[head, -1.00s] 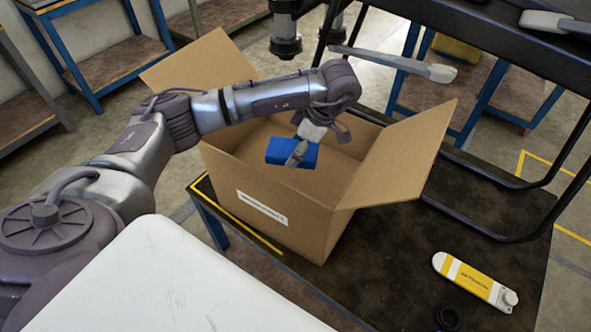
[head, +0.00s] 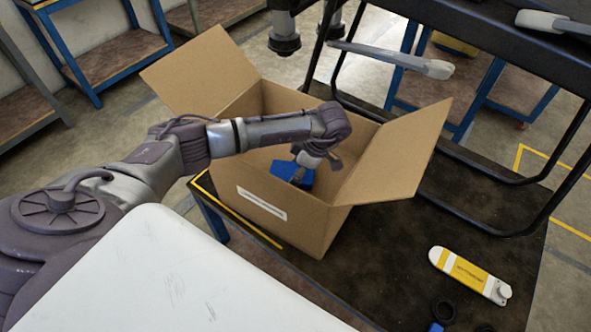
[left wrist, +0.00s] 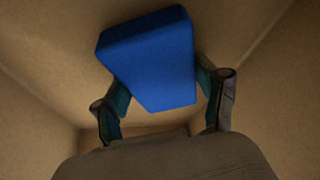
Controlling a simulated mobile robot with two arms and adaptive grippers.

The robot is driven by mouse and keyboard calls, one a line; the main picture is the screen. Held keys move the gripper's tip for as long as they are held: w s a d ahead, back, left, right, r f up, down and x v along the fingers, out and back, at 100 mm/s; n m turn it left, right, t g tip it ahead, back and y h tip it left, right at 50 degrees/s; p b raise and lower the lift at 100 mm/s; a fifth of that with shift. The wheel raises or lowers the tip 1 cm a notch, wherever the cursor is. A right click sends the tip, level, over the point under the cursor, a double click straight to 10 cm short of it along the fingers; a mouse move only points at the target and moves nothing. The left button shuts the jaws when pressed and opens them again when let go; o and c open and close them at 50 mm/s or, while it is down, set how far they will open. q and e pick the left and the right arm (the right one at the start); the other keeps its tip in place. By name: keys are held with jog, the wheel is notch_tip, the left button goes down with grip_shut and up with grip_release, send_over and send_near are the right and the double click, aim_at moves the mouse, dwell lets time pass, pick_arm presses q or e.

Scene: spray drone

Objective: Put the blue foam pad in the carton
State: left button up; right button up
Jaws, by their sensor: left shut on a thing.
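The open cardboard carton (head: 322,228) stands on the dark table with its flaps folded out. My left gripper (head: 298,173) reaches down into it from above. The gripper is shut on the blue foam pad (head: 284,170), which is inside the carton's opening. In the left wrist view the pad (left wrist: 150,62) sits between the two fingers, with the carton's brown inner walls (left wrist: 50,75) around it. My left forearm hides part of the carton's opening. I cannot tell whether the pad touches the carton's bottom. My right gripper is not in view.
A yellow and white device (head: 470,274) lies on the dark table (head: 400,250) right of the carton, near a black ring (head: 444,309). The drone's black frame (head: 500,229) stands behind and to the right. The carton's right flap (head: 392,155) sticks up.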

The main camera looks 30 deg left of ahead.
pick_arm(q)
jog(key=shift+f, duration=0.1)
jog(key=o, duration=0.8)
jog(key=b+v, duration=0.1)
jog(key=v, duration=1.1)
jog(key=shift+b, duration=0.3)
